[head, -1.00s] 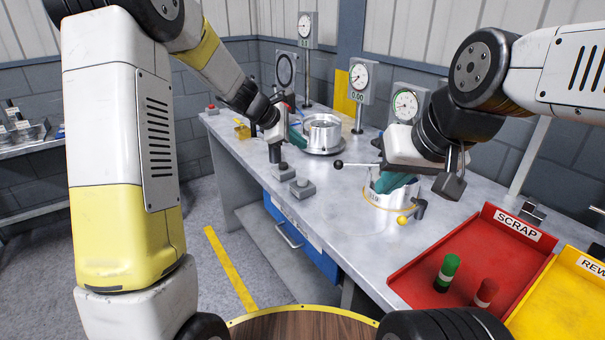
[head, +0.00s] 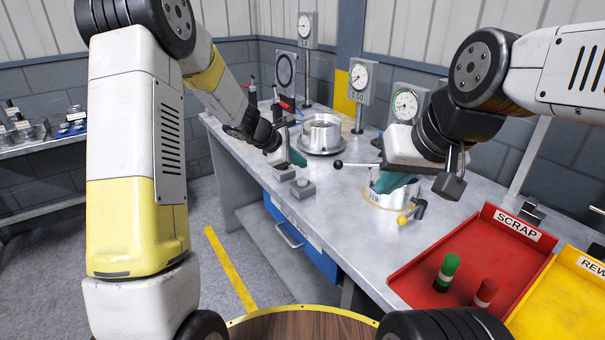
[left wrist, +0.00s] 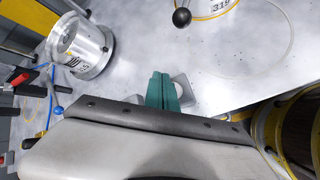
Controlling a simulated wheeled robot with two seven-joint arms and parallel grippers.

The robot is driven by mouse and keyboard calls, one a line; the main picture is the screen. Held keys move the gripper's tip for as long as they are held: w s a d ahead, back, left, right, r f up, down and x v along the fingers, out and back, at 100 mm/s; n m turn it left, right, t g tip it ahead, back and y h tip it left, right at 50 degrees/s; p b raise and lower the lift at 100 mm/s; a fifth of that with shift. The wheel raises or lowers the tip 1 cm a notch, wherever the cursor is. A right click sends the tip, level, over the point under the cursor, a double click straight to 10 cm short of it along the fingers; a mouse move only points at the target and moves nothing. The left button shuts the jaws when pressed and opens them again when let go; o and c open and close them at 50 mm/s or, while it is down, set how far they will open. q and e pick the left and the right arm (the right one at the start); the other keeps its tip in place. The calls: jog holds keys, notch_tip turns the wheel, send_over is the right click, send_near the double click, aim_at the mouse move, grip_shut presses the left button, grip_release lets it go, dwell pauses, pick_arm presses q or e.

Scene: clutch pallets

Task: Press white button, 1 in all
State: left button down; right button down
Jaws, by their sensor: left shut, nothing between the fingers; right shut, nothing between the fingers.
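Two small grey button boxes stand near the front edge of the bench. The nearer box (head: 302,187) has a pale round cap, and the farther box (head: 283,171) has a cap whose colour I cannot make out for sure. My left gripper (head: 297,158) is shut and empty, its teal fingertips just behind and above the boxes. In the left wrist view its fingers (left wrist: 163,93) partly cover a grey box (left wrist: 183,88) with a pale round cap; contact cannot be told. My right gripper (head: 392,186) is shut and empty by a silver cylinder (head: 378,200).
A second silver cylinder (head: 321,132) stands on a round base behind my left gripper. A black-knobbed lever (head: 339,164) lies between the grippers. Dial gauges (head: 362,80) stand at the back. A red scrap tray (head: 420,274) and a yellow tray (head: 560,305) are at the right.

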aim_at(300, 181)
pick_arm(q)
jog(key=shift+f, duration=1.35)
jog(key=shift+f, duration=0.1)
dwell(1.0)
jog(key=shift+f, duration=0.3)
jog(key=shift+f, duration=0.6)
dwell(0.8)
jog(key=shift+r, duration=1)
jog(key=shift+r, duration=0.1)
jog(key=shift+r, duration=2.4)
